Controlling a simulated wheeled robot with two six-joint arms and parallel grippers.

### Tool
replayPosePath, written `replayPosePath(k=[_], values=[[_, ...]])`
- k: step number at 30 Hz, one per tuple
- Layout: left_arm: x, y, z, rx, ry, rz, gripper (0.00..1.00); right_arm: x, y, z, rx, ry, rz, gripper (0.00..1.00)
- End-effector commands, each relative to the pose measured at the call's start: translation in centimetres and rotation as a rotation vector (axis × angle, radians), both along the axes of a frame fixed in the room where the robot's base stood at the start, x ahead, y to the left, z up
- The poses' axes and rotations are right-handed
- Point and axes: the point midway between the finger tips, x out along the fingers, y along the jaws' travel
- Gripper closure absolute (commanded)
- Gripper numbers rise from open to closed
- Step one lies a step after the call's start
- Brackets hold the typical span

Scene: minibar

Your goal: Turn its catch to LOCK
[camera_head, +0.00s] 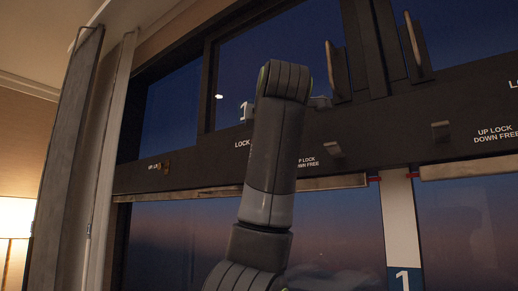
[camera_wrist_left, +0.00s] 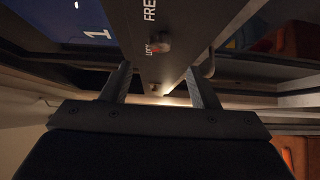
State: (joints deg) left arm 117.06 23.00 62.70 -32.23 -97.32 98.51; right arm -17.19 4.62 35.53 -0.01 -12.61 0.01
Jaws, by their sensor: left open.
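In the left wrist view a rounded knob-like catch (camera_wrist_left: 160,45) sits on a dark frame bar, beside the small word LOCK; the word FREE is printed farther along the bar. My left gripper (camera_wrist_left: 158,70) is open, its two fingers apart with the bar showing between them. The catch shows beyond the fingertips, and I see no contact. A second small knob (camera_wrist_left: 155,88) shows lower between the fingers. In the head view my left arm rises in front of the dark window frame (camera_head: 215,170) and hides most of the gripper and part of the lettering. My right gripper is not in view.
In the head view a brass catch (camera_head: 166,167) sits at left on the frame, and two lever catches (camera_head: 334,149) (camera_head: 440,130) sit at right by UP LOCK / DOWN FREE labels. Upright handles (camera_head: 417,45) project from the upper windows. A tall panel (camera_head: 65,150) stands at left.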

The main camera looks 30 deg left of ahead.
Motion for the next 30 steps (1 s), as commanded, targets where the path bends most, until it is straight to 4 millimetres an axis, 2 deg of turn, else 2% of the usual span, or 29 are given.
replayPosePath(k=[1,6,12,30], values=[[-1.1,-1.1,-0.3,0.001,-0.004,-0.004,0.45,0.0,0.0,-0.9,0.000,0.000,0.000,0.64],[-3.9,-3.4,-0.2,0.000,-0.004,-0.003,0.45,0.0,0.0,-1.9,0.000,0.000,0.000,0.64],[-6.0,-5.1,0.0,0.000,0.000,-0.001,0.45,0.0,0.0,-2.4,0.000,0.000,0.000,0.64],[-6.5,-5.6,0.1,-0.001,0.001,0.000,0.45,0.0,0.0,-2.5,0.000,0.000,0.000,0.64]])
